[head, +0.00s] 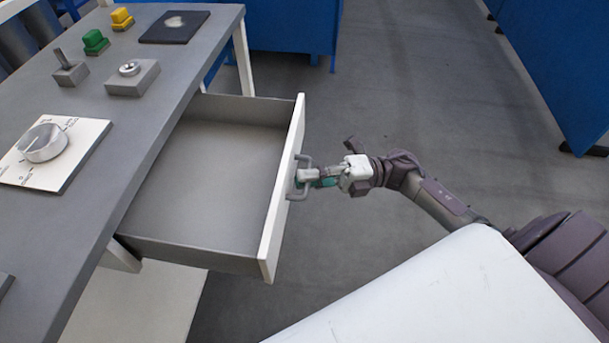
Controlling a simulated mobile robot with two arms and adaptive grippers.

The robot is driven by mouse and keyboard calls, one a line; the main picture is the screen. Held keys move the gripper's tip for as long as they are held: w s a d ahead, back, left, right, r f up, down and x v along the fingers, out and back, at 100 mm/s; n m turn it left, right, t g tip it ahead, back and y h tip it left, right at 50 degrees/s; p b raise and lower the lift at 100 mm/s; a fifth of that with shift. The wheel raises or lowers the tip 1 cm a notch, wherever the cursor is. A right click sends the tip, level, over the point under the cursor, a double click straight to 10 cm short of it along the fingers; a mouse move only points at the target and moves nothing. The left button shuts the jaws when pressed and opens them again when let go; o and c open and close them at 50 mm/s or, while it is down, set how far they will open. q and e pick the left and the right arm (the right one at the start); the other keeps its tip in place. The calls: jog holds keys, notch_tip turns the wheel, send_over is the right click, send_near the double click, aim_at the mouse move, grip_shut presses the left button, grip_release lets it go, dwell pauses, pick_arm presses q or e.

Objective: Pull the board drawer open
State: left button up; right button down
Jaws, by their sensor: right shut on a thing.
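The board drawer (205,165) stands pulled out from under the grey table top, and its inside is empty. Its white front panel (280,200) faces right and carries a grey bar handle (298,193). My right gripper (312,177) is shut on the handle, and its fingers cover the middle of the bar. My left gripper is not in view.
Blue panels (555,65) stand beyond. The floor behind my arm is clear.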

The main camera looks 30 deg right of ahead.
jog(key=c, duration=1.2)
grip_release()
jog(key=shift+d, duration=0.1)
jog(key=v, duration=1.2)
jog(key=shift+f, duration=0.1)
